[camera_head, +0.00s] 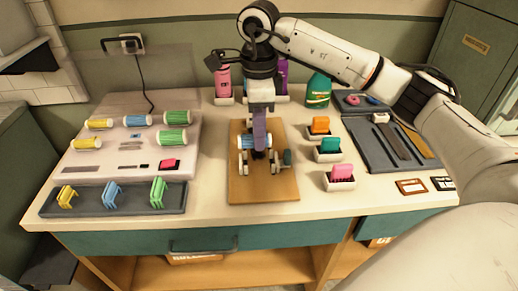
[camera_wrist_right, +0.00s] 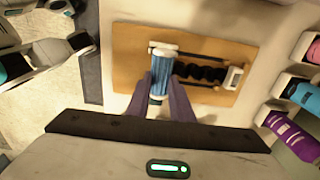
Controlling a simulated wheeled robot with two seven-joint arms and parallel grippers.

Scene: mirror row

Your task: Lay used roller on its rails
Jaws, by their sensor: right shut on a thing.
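My right gripper (camera_head: 259,146) is over the wooden board (camera_head: 264,190) at the middle of the table, its purple fingers pointing down. It is shut on a blue roller with white ends (camera_head: 246,142). In the right wrist view the roller (camera_wrist_right: 161,74) sits between the purple fingers, lying across the direction of the two dark rails (camera_wrist_right: 200,86). I cannot tell whether it touches the rails or is just above them. A black ridged part (camera_wrist_right: 205,73) lies between the rails beside the roller. The fingers hide part of the board. My left gripper is not in view.
Yellow, blue and green rollers (camera_head: 173,137) lie on the pale panel at left, behind a dark tray (camera_head: 135,203) of coloured clips. White holders (camera_head: 340,183) with coloured blocks stand right of the board. Bottles (camera_head: 318,90) stand behind.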

